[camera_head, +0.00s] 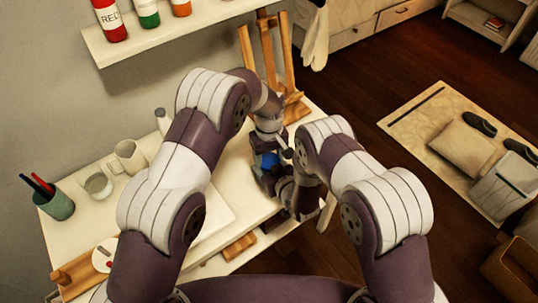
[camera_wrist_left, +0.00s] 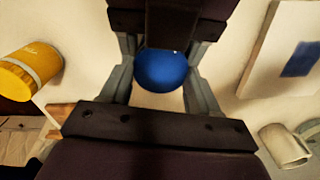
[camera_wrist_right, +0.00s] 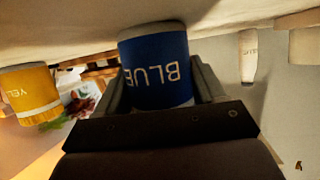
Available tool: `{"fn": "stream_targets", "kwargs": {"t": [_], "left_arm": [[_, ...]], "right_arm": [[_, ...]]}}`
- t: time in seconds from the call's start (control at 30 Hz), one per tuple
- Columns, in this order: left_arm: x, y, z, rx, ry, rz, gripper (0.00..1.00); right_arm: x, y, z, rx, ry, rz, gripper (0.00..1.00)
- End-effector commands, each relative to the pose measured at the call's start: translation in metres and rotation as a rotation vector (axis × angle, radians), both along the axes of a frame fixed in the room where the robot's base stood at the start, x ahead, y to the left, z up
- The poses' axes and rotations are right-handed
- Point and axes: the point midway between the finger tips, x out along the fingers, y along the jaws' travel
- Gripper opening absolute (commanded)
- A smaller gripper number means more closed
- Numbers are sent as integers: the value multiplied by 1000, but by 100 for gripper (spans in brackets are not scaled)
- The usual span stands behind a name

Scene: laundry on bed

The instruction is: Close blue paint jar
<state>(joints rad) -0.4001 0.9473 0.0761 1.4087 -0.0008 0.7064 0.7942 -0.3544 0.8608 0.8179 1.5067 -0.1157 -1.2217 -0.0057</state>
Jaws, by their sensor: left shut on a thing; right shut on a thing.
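The blue paint jar (camera_wrist_right: 155,65) fills the middle of the right wrist view, its BLUE label upside down there. My right gripper (camera_wrist_right: 158,85) is shut around its sides. In the left wrist view a round blue top (camera_wrist_left: 161,72), which looks like the jar's lid, lies between the fingers of my left gripper (camera_wrist_left: 162,80), shut on it. The right gripper's fingers reach in from the opposite side. In the head view a patch of blue (camera_head: 267,160) shows between both grippers at the table's right part. The seam between lid and jar is hidden.
A yellow jar (camera_wrist_left: 30,70) stands nearby and also shows in the right wrist view (camera_wrist_right: 30,92). A mug (camera_head: 128,157), a glass (camera_head: 98,185) and a brush cup (camera_head: 55,204) stand at the table's left. A wooden easel (camera_head: 287,60) rises behind the grippers.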

Motion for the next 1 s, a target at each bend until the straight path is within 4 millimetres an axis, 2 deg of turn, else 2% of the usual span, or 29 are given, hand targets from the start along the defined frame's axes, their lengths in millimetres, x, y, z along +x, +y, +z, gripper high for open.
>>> {"fn": "stream_targets", "kwargs": {"t": [0.07,0.27,0.3,0.37,0.4,0.73,1.0], "left_arm": [[-1,1,0,1,3,-59,25],[-1,1,0,1,3,-66,25],[-1,1,0,1,3,-65,64],[-1,1,0,1,3,-65,84],[-1,1,0,1,3,-65,87],[0,0,4,0,0,-64,87],[0,0,38,0,-2,-63,87]], "right_arm": [[0,0,0,0,0,-2,0],[0,-1,0,0,0,-2,0],[0,-1,0,0,0,-2,0],[0,-1,0,0,0,-2,0],[0,-1,0,0,0,-2,0],[0,0,0,0,0,-1,0],[0,0,0,0,0,-1,0]]}}
